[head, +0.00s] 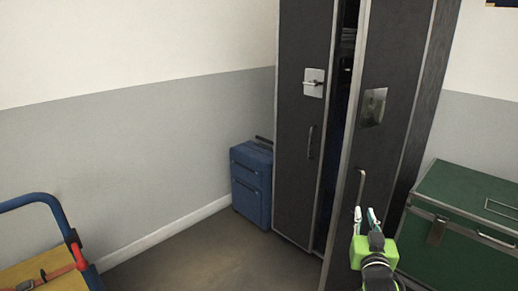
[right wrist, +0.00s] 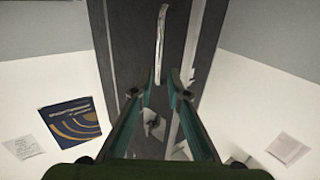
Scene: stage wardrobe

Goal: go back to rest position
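The dark grey wardrobe (head: 296,130) stands in the middle right of the head view. Its right door (head: 382,75) is ajar, with a dark gap along its left edge. My right gripper (head: 366,214) is in front of that door, just below its metal bar handle (head: 361,186). In the right wrist view, my right gripper (right wrist: 162,76) shows its two fingers apart. The handle (right wrist: 161,40) reaches to near the space between the fingertips there. I cannot tell whether they touch it. My left gripper is not in view.
A green trunk (head: 462,208) stands close to the right of my right gripper. A blue suitcase (head: 251,182) stands left of the wardrobe. A blue-framed cart (head: 45,275) with a yellow bed is at lower left. The floor (head: 215,255) between is clear.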

